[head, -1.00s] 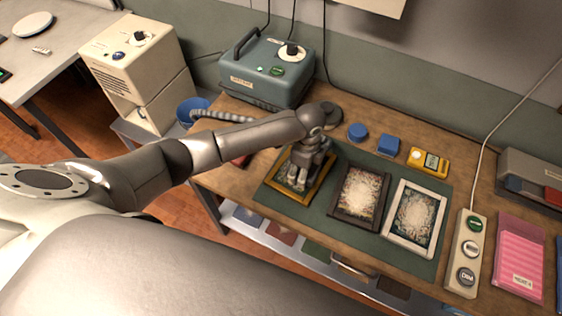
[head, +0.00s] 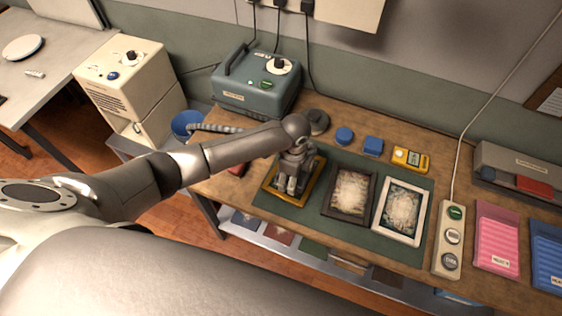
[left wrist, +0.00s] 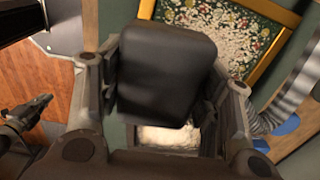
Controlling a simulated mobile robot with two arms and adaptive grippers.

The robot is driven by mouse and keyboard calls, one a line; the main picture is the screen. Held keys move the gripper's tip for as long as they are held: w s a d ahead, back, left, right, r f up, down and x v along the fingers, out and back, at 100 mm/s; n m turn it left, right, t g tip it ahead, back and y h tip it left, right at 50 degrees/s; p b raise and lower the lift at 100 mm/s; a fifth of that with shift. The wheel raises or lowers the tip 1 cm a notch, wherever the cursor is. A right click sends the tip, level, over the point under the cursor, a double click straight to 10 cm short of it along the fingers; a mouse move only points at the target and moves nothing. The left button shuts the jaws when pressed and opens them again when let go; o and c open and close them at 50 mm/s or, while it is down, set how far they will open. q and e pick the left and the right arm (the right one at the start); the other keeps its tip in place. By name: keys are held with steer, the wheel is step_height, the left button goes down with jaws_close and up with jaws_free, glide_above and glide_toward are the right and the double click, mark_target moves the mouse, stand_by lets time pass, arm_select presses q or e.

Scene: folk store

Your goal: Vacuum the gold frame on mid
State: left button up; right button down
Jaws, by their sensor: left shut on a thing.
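The gold frame (head: 283,198) lies on the green mat at the left of a row of three frames. My left gripper (head: 288,184) is over it, pointing down and hiding much of its middle. In the left wrist view this gripper (left wrist: 165,110) is shut on a black nozzle (left wrist: 165,70). The gold frame (left wrist: 276,52) shows beyond the nozzle, with pale specks over its dark floral picture. A grey striped hose (left wrist: 292,95) runs at the right. Whether the nozzle touches the frame is hidden. A dark jointed part at the left edge may be my right gripper (left wrist: 30,115).
A dark frame (head: 349,194) and a white frame (head: 401,211), both with pale debris, lie to the right. The teal vacuum box (head: 257,84) stands behind, its hose (head: 215,128) running beside my arm. Blue caps, a yellow meter (head: 410,158) and a button strip (head: 449,240) surround the mat.

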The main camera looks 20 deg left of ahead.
arm_select(q)
steer(key=shift+s+r+p, duration=0.1)
steer(key=shift+r+p, duration=0.3)
steer(key=shift+r, duration=0.95)
